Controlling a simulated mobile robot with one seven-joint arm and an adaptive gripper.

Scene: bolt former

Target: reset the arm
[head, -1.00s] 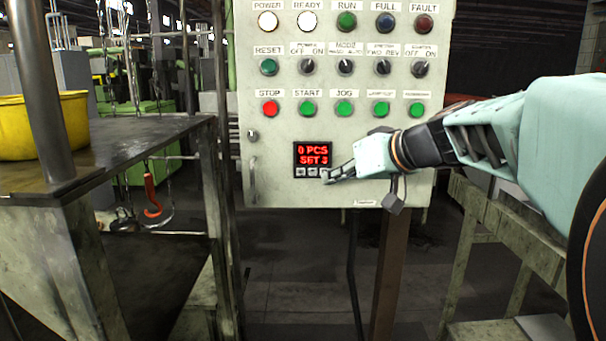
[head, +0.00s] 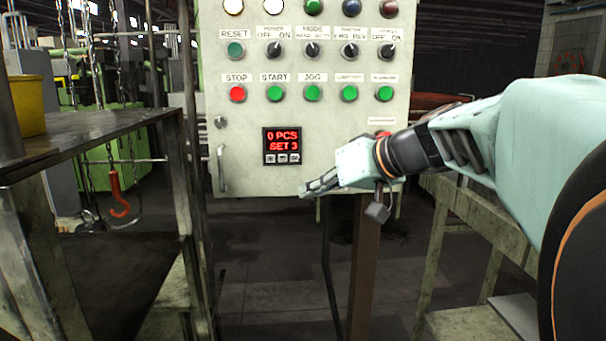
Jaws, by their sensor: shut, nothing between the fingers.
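My gripper (head: 304,192) is shut and empty, at the end of my arm, which reaches in from the right. Its fingertips are in front of the lower edge of the control panel (head: 345,128), below and to the right of the counter display (head: 282,139). The display reads "0 PCS" and "SET 3" in red, with small buttons under it. I cannot tell the exact gap between the fingertips and the panel, but the fingers are clear of the display buttons in the picture.
A dark metal table (head: 95,132) with a yellow container (head: 27,104) stands on the left. An orange hook (head: 118,195) hangs by it. A worn bench (head: 455,205) stands on the right under my arm. Open floor (head: 265,275) lies below the panel.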

